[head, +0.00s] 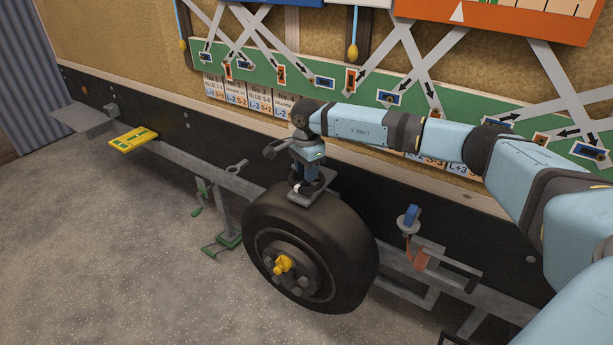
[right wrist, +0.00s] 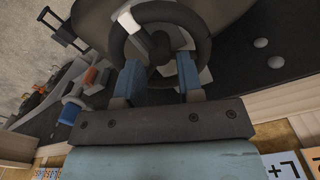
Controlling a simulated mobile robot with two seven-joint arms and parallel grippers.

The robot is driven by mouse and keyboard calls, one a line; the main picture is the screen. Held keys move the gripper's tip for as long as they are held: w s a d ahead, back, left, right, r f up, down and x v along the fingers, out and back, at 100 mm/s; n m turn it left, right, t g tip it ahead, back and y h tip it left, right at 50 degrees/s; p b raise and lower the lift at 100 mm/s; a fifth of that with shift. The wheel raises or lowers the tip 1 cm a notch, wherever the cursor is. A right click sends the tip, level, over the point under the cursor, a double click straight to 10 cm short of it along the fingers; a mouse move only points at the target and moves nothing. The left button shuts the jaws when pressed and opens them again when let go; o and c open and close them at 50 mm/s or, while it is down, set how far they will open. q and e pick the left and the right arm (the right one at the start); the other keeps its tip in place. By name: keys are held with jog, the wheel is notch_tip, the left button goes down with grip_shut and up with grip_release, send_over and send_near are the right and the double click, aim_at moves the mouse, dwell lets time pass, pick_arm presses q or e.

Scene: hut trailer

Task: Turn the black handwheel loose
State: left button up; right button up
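The black handwheel (right wrist: 160,47), a dark ring with a hub, shows at the top middle of the right wrist view, with light grey parts behind it. My right gripper (right wrist: 160,82) has its two blue fingers apart, one on each side of the wheel's near part. I cannot tell whether they touch it. In the head view the right gripper (head: 306,180) points down just above the tyre, over a grey bracket, and largely hides the handwheel there. My left gripper is not in view.
A black tyre (head: 345,250) with a yellow hub part (head: 284,264) stands below the gripper. A green signed panel (head: 440,95) runs along the wall behind my arm. A yellow tray (head: 133,139) sits at the left. The speckled floor (head: 130,270) is clear at the left front.

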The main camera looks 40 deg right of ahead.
notch_tip(320, 180, up, 12)
jog(key=shift+f+p, duration=0.25)
jog(key=shift+p, duration=0.05)
dwell(0.3)
